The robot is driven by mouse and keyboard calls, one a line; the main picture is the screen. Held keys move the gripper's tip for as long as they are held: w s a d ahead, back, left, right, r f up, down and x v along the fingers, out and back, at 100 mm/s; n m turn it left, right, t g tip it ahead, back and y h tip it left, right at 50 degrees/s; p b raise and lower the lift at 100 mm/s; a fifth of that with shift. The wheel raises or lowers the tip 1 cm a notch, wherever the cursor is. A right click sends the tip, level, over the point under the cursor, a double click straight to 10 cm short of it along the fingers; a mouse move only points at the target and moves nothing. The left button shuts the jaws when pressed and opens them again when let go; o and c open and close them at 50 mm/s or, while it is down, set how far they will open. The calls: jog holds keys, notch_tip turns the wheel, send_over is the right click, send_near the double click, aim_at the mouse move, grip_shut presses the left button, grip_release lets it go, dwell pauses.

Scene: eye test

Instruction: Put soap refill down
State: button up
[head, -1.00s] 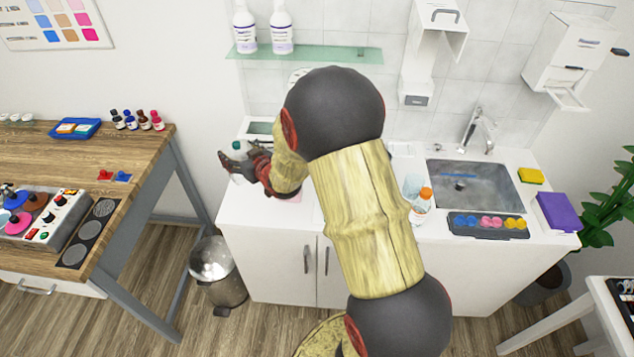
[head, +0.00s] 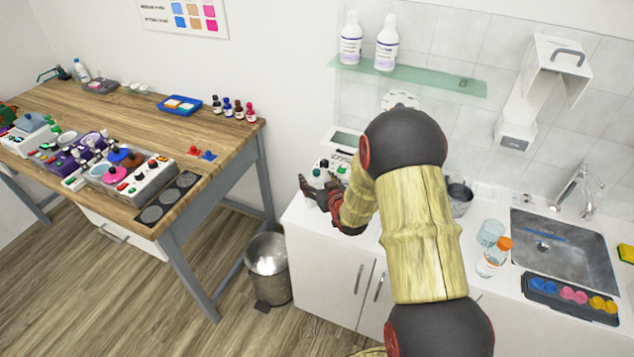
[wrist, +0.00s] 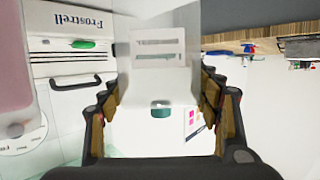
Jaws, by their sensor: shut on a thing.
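The soap refill (wrist: 158,82) is a pale, boxy container with a printed label and a dark green cap. In the wrist view it sits between the two fingers of my gripper (wrist: 160,105), which is shut on it. In the head view my gripper (head: 317,190) is at the left end of the white counter (head: 308,228), near its front edge. The refill shows there only as a small pale patch with a dark cap, partly hidden by the fingers. I cannot tell whether its base touches the counter.
A white device marked Frostrell (wrist: 60,62) stands beside the gripper. A clear bottle with an orange cap (head: 493,258), a sink (head: 560,245) and a paint tray (head: 570,297) are to the right. A bin (head: 268,270) stands between the counter and the wooden table (head: 225,133).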

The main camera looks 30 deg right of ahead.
jog(key=shift+f, duration=0.3)
jog(key=shift+f, duration=0.2)
jog(key=o, duration=1.2)
jog(key=shift+r, duration=0.1)
